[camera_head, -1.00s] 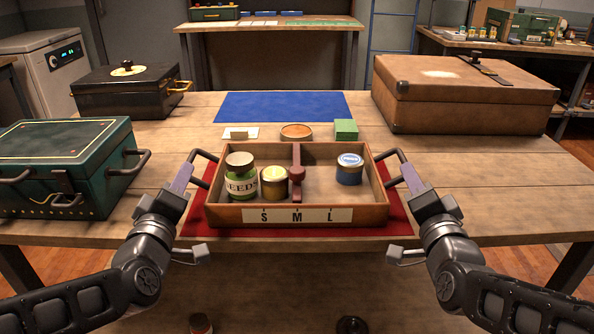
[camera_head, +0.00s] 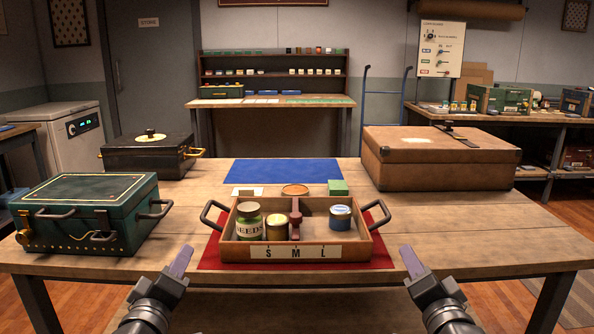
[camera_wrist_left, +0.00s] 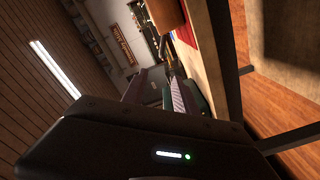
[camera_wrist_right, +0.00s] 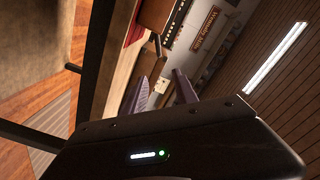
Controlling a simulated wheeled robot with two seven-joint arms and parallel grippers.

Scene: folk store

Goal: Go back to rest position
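My left gripper (camera_head: 182,262) is in front of the table's near edge, left of the wooden tray, and holds nothing. Its two purple fingers stand apart in the left wrist view (camera_wrist_left: 157,78). My right gripper (camera_head: 411,262) is in front of the table on the right, also empty. Its fingers stand apart in the right wrist view (camera_wrist_right: 162,78). The wooden tray (camera_head: 345,252), marked S, M, L, rests on a red mat (camera_head: 208,258). Both its side handles are clear of my grippers. A seeds jar (camera_head: 249,222) and a yellow tin (camera_head: 277,228) stand left of its divider, a blue-labelled tin (camera_head: 340,217) right of it.
A green case (camera_head: 85,215) and a black case (camera_head: 148,158) stand on the left of the table (camera_head: 480,235). A brown suitcase (camera_head: 440,160) is at the right. A blue mat (camera_head: 282,171) lies behind the tray. The front right of the table is bare.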

